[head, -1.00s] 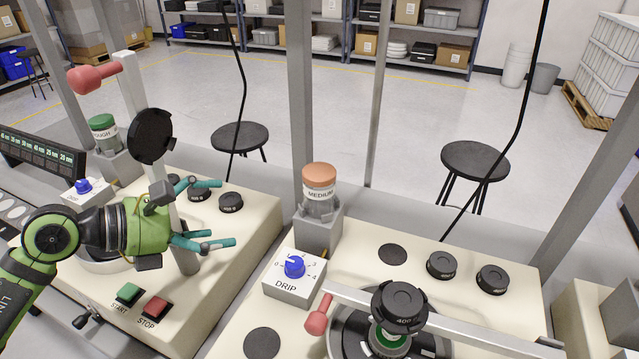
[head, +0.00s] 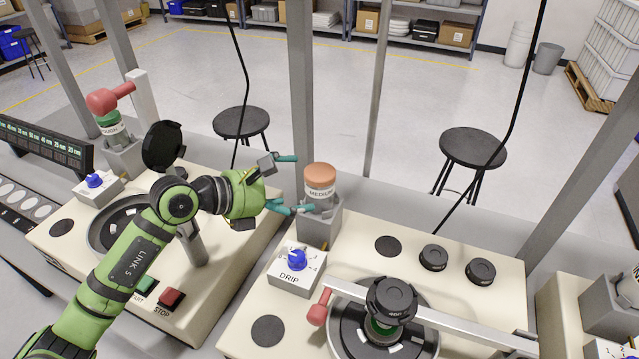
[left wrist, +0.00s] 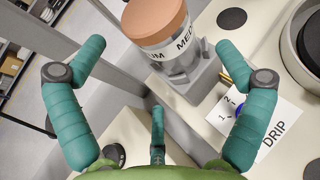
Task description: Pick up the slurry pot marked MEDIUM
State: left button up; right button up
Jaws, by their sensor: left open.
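The MEDIUM slurry pot (head: 320,188) has an orange lid and a white label. It stands upright in a grey square holder (head: 318,226) behind the DRIP dial box. In the left wrist view the pot (left wrist: 165,38) is at the top, ahead of the fingers, its label partly readable. My left gripper (head: 290,183) is open and empty just left of the pot, fingers pointing toward it. In the left wrist view the open teal fingers (left wrist: 158,72) spread below the pot, apart from it. My right gripper is not in view.
A DRIP box with a blue knob (head: 297,259) stands in front of the holder. A grey upright post (head: 301,90) rises close behind the pot. A polishing wheel with a metal arm (head: 440,325) is at right. Another pot (head: 111,126) stands at far left.

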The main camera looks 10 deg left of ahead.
aim_at(311, 185)
pick_arm(q)
jog(key=x, duration=0.3)
jog(key=p+x, duration=0.1)
jog(key=shift+w+d+r, duration=0.2)
jog(key=shift+w+d, duration=0.15)
jog(key=shift+s, duration=0.1)
jog(key=shift+c, duration=0.8)
jog(key=shift+r, duration=0.1)
jog(key=c, duration=1.2)
jog(key=shift+o, duration=0.2)
